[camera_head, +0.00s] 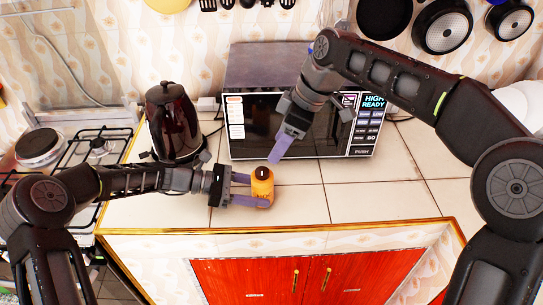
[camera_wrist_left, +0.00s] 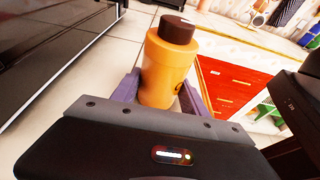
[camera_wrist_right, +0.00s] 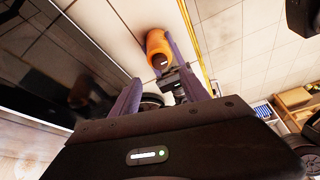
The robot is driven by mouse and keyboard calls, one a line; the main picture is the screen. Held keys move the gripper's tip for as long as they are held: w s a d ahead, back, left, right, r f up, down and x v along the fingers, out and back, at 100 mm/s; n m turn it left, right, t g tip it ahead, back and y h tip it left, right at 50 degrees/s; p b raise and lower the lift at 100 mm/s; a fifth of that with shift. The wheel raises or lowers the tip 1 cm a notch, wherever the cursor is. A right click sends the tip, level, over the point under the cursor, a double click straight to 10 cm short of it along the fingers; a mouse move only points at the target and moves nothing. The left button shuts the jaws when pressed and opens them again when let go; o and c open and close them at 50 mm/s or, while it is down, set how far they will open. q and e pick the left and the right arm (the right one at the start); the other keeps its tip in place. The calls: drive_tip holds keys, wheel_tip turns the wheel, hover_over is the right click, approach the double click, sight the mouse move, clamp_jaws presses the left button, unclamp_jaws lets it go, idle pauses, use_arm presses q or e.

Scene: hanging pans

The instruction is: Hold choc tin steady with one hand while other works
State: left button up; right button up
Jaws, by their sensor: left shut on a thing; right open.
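The choc tin is an orange-yellow bottle-shaped tin (camera_head: 262,184) with a dark brown lid, upright on the tiled counter in front of the microwave. It also shows in the left wrist view (camera_wrist_left: 168,68) and the right wrist view (camera_wrist_right: 158,45). My left gripper (camera_head: 252,190) is shut on the tin's body from the left, one purple finger on each side. My right gripper (camera_head: 275,152) is just above and behind the tin, fingers pointing down towards the lid. It is open and empty, with its fingers apart in the right wrist view (camera_wrist_right: 150,70).
A microwave (camera_head: 300,125) stands close behind the tin and right gripper. A dark kettle (camera_head: 174,120) stands left, behind my left arm, beside a gas hob (camera_head: 100,148). Pans (camera_head: 442,27) hang on the back wall. Bare counter (camera_head: 375,198) lies to the right.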

drive_tip(key=v, duration=0.3)
use_arm(q)
drive_tip(key=o, duration=1.5)
drive_tip(key=v, duration=1.2)
